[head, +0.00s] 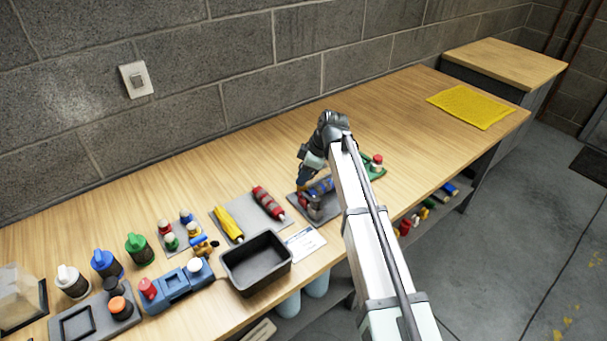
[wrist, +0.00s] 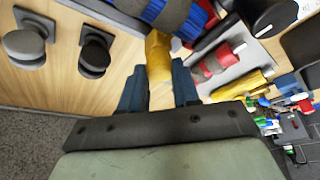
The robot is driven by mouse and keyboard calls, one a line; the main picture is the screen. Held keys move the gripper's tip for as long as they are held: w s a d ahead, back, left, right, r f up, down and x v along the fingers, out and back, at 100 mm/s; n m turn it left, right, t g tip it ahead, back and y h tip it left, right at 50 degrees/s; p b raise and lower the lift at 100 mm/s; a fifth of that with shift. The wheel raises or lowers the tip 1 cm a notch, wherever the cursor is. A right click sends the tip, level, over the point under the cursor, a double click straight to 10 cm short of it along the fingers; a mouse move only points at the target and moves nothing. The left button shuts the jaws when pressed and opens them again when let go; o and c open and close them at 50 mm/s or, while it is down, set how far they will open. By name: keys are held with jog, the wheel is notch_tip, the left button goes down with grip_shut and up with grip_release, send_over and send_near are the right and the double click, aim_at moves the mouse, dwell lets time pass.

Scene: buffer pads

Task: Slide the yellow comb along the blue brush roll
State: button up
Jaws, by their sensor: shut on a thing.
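The blue brush roll (head: 322,186) lies on a grey pad beneath my gripper in the head view, partly covered by my arm. It also shows at the top of the wrist view (wrist: 168,12). My gripper (wrist: 158,88) has its two blue fingers shut on the yellow comb (wrist: 157,55). The comb's far end reaches the edge of the blue roll in the wrist view; I cannot tell whether they touch. In the head view, my gripper (head: 305,183) is over the pad's left side, and the comb is not clearly visible there.
A red roll (head: 268,202) and a yellow roll (head: 228,224) lie on a grey pad to the left. A black bin (head: 256,263) stands in front of them. The table's back right is mostly clear.

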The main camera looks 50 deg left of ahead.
grip_shut()
jog(key=shift+w, duration=0.1)
jog(key=w, duration=1)
jog(key=shift+w, duration=0.25)
jog(key=o, duration=0.8)
grip_release()
